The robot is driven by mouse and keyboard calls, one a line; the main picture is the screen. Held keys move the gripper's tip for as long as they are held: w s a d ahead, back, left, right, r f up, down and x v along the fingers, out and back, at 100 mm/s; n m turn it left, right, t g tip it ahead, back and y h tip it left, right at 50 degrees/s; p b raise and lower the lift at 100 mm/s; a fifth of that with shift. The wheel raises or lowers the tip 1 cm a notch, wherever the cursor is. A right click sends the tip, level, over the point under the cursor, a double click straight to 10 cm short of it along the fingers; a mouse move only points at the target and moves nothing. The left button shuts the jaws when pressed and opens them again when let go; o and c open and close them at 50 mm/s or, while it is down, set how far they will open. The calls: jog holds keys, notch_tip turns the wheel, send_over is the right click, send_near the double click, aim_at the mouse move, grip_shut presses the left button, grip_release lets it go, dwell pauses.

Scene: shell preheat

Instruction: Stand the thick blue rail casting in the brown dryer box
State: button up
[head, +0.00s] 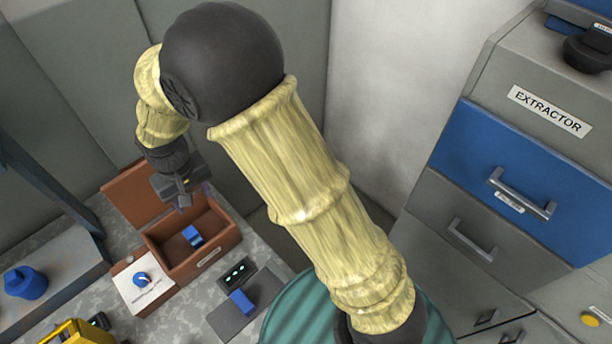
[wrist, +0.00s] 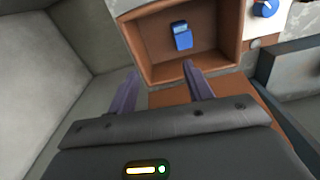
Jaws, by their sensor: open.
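The brown dryer box (head: 222,246) stands open on the counter, its lid (head: 135,194) tipped back. A blue casting (head: 193,236) is inside it, apart from the walls; it also shows in the wrist view (wrist: 182,36) inside the box (wrist: 142,45). A second blue block (head: 242,302) lies on a dark grey pad in front of the box. I cannot tell which of the two is the thicker rail. My gripper (head: 182,203) is above the back of the box near the lid; in the wrist view its fingers (wrist: 160,70) are spread and empty.
A white card with a blue knob (head: 142,279) is left of the box. A dark unit with green lights (head: 238,271) is to its right. A blue item (head: 26,282) sits on the left ledge. Drawers labelled EXTRACTOR (head: 550,111) stand at right.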

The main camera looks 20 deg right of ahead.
jog(key=d+r+m, duration=0.2)
jog(key=d+r, duration=0.2)
jog(key=d, duration=1.1)
jog(key=s+d+m+t, duration=0.1)
jog(key=s+d, duration=0.2)
jog(key=d, duration=0.4)
jog(key=s+d+r+m+t, duration=0.1)
jog(key=s+d+m, duration=0.1)
jog(key=d, duration=0.5)
jog(key=shift+s+r, duration=0.15)
jog(key=shift+s, duration=0.65)
